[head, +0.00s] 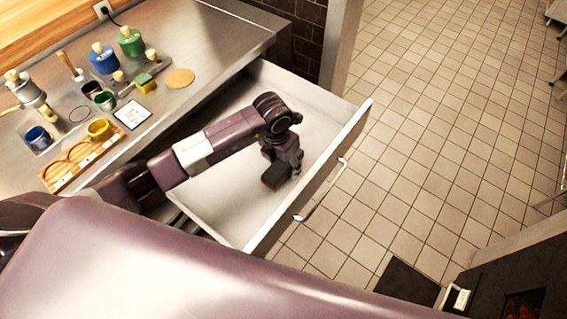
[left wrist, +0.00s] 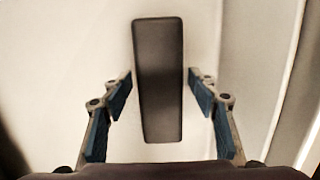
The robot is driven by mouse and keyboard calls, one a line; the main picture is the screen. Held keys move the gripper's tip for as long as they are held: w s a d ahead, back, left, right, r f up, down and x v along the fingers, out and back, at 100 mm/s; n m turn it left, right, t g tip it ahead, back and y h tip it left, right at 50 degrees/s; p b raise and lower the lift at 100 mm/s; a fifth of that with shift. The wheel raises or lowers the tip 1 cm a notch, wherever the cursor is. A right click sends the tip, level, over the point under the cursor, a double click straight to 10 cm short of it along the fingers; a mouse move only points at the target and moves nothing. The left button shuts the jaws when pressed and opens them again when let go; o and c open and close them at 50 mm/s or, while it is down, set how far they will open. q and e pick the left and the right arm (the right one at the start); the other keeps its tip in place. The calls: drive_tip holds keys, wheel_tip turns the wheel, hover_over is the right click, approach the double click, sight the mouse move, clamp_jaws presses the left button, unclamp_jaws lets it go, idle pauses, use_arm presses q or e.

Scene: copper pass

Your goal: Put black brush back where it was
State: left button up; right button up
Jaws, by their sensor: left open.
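The black brush (left wrist: 158,75) shows in the left wrist view as a long dark block with rounded corners, over the pale drawer floor. It lies between the fingers of my left gripper (left wrist: 160,88), with a gap on both sides. The gripper is open and points down into the drawer; in the head view it is the dark shape (head: 285,163) inside the drawer. There a dark block with a brownish lower edge, apparently the brush (head: 274,178), shows just below the gripper. My right gripper is not in view.
The white drawer (head: 225,215) is pulled out, its front (head: 335,160) with handles facing the tiled floor. On the steel counter (head: 195,45) stand a blue pot (head: 104,62), a green pot (head: 131,43), small cups, a white card (head: 132,114) and a wooden holder (head: 75,165).

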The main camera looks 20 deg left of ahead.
sight(280, 166)
use_arm(q)
wheel_tip(280, 166, up, 12)
drive_tip(key=s+b, duration=0.1)
drive_tip(key=shift+s+a, duration=0.3)
drive_tip(key=shift+s, duration=0.05)
